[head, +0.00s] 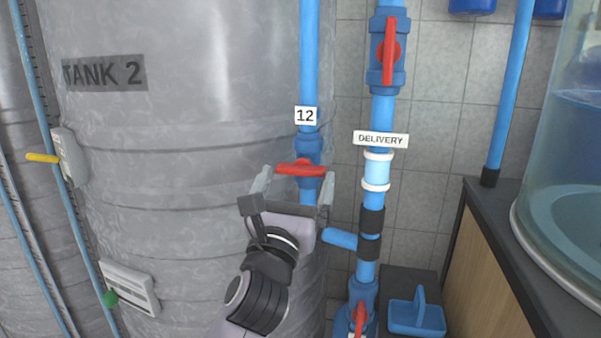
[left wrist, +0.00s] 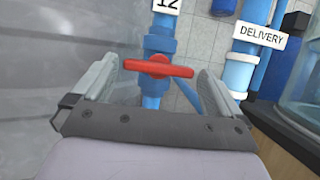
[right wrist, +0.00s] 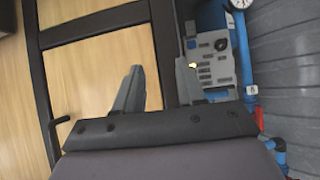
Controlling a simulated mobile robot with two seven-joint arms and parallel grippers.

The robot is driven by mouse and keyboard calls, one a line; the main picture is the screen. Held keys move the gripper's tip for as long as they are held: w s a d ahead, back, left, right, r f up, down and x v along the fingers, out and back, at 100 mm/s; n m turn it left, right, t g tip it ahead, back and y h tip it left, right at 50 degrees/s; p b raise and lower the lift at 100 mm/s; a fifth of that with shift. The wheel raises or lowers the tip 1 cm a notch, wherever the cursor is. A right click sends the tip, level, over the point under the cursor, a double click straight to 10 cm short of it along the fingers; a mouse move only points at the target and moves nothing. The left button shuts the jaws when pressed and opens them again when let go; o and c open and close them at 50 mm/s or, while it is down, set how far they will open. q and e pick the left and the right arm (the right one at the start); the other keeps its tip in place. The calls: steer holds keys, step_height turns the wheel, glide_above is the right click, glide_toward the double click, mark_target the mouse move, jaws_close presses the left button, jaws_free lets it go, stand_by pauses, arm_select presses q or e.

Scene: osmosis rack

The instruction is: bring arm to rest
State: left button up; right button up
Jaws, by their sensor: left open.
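My left gripper (head: 297,182) is in front of the blue vertical pipe labelled 12 (head: 305,115). Its jaws are apart, one on each side of a red valve handle (head: 300,168) that lies crosswise to the pipe. In the left wrist view the handle (left wrist: 156,68) sits between the open fingers (left wrist: 158,85), with a visible gap to each finger. My right gripper (right wrist: 160,88) shows only in the right wrist view. Its fingers are apart with nothing between them.
The grey tank marked TANK 2 (head: 180,180) stands close on the left. The DELIVERY pipe (head: 378,220) with red handles runs to the right. A dark counter (head: 490,210) with a glass vessel (head: 570,170) is at the far right. A control panel (right wrist: 213,65) lies beyond my right gripper.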

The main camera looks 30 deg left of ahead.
arm_select(q)
steer(key=shift+v, duration=0.8)
steer(key=shift+s+a+f+m+y, duration=0.15)
steer(key=shift+f+m+y, duration=0.15)
steer(key=shift+f+m, duration=0.4)
steer(key=s+d+f+m+g+h, duration=0.1)
steer(key=s+d+f+m+h, duration=0.15)
steer(key=f+m, duration=0.65)
steer(key=s+d+f+m+g+h, duration=0.15)
steer(key=f+m+h, duration=0.25)
steer(key=f+m, duration=0.45)
steer(key=s+d+f+m+g+h, duration=0.1)
steer(key=s+d+f+m+h, duration=0.4)
steer(key=m, duration=0.6)
steer(key=s+a+f+m+g+y, duration=0.1)
steer(key=s+f+m+g, duration=0.3)
steer(key=f, duration=0.6)
steer(key=s+a+f+m+g+y, duration=0.2)
steer(key=s+f+m, duration=0.4)
steer(key=f, duration=0.4)
steer(key=shift+s+a+m+g, duration=0.2)
steer(key=shift+a+m+g, duration=0.35)
steer(key=shift+g, duration=0.5)
